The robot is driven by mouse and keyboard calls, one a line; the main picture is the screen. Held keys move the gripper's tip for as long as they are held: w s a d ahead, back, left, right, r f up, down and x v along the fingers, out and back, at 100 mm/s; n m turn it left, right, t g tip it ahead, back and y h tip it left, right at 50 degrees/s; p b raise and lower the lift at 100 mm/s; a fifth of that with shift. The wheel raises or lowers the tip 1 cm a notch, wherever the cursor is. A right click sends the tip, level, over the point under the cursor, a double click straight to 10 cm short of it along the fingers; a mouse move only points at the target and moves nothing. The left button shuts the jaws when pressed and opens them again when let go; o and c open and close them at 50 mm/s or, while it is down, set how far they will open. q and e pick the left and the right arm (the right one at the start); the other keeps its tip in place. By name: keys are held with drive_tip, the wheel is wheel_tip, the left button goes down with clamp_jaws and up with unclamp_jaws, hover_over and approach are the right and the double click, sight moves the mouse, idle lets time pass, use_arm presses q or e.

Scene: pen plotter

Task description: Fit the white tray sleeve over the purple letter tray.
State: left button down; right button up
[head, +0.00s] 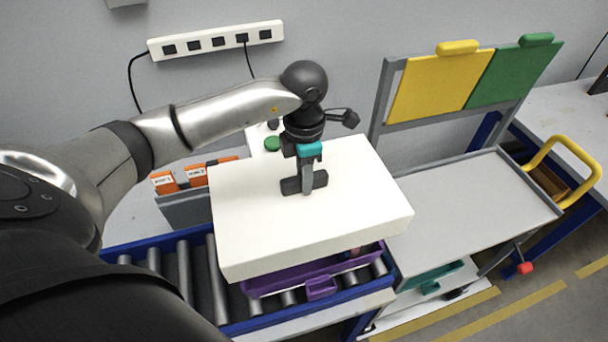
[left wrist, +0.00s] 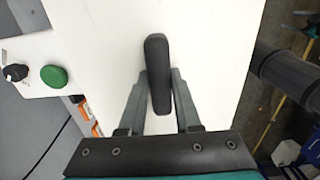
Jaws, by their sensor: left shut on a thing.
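The white tray sleeve (head: 340,210) is a large box-like cover held in the air in the head view. My left gripper (head: 304,184) is shut on the dark handle on its top. The left wrist view shows the two fingers on either side of the black handle (left wrist: 158,75), with the white sleeve (left wrist: 210,45) beneath. The purple letter tray (head: 320,286) sits on the roller conveyor below. Only its front part shows; the sleeve hides the rest. A gap shows between the sleeve's lower edge and the tray's front. My right gripper is not in view.
The roller conveyor (head: 217,280) has blue side rails. Orange-labelled boxes (head: 195,175) and a green button (head: 272,143) stand behind the sleeve. A grey bench (head: 480,200) with yellow (head: 435,85) and green (head: 515,75) panels is at the right. Its top is clear.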

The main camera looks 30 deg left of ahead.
use_arm(q)
wheel_tip(320, 180, down, 9)
drive_tip(key=b, duration=0.8)
drive_tip(key=shift+r, duration=0.1)
idle(0.4)
drive_tip(key=shift+b, duration=0.35)
idle(0.4)
drive_tip(key=shift+f, duration=0.3)
idle(0.3)
drive_tip(key=shift+f+b, duration=0.5)
drive_tip(key=shift+b, duration=0.15)
drive_tip(key=shift+f, duration=0.25)
drive_tip(key=shift+f+b, duration=0.45)
drive_tip(key=shift+b, duration=0.2)
